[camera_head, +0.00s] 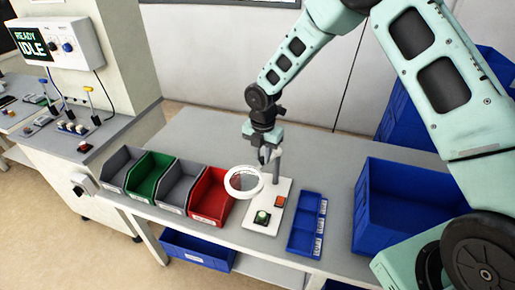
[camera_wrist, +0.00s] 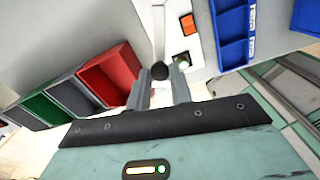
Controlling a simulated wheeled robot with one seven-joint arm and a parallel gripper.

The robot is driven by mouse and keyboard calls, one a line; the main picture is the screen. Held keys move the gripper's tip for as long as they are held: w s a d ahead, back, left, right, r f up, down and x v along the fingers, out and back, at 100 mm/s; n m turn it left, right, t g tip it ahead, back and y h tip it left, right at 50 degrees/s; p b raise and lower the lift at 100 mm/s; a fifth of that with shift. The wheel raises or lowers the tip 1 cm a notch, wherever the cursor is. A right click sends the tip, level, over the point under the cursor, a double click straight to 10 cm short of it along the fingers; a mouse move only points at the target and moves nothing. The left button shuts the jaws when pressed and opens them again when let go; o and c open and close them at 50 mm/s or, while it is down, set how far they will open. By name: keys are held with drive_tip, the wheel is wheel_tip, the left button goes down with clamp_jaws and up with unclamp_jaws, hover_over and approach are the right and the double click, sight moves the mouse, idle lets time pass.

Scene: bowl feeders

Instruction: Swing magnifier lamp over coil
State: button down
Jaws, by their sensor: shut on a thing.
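The magnifier lamp's white ring head (camera_head: 243,182) hangs over the left edge of a white base plate (camera_head: 266,228), beside the red bin. Its grey post (camera_head: 277,168) rises from the back of the plate. My gripper (camera_head: 266,156) is at the lamp, by the post and just above and right of the ring. In the wrist view my gripper (camera_wrist: 160,82) has a dark round knob (camera_wrist: 160,71) between its fingertips and is shut on it. A round green piece (camera_head: 262,217) and an orange-red square (camera_head: 280,202) are on the plate. I cannot make out a coil for sure.
Grey, green and red bins (camera_head: 210,196) stand left of the plate. A blue divided tray (camera_head: 306,224) lies right of it, then a large blue crate (camera_head: 405,205). The bench top behind the bins is clear. A feeder panel reading "READY IDLE" (camera_head: 58,42) is at left.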

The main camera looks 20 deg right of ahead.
drive_tip(key=shift+s+d+n+p, duration=0.5)
drive_tip(key=shift+s+d+n, duration=0.1)
drive_tip(key=shift+n, duration=0.45)
drive_tip(key=shift+s+d+n+p, duration=0.45)
drive_tip(key=shift+s+d+n, duration=0.1)
drive_tip(key=shift+n, duration=0.5)
drive_tip(key=c, duration=1.3)
unclamp_jaws()
drive_tip(key=shift+d, duration=0.1)
drive_tip(key=shift+o, duration=0.2)
wheel_tip(320, 180, up, 17)
drive_tip(key=b, duration=0.2)
drive_tip(key=shift+r, duration=0.2)
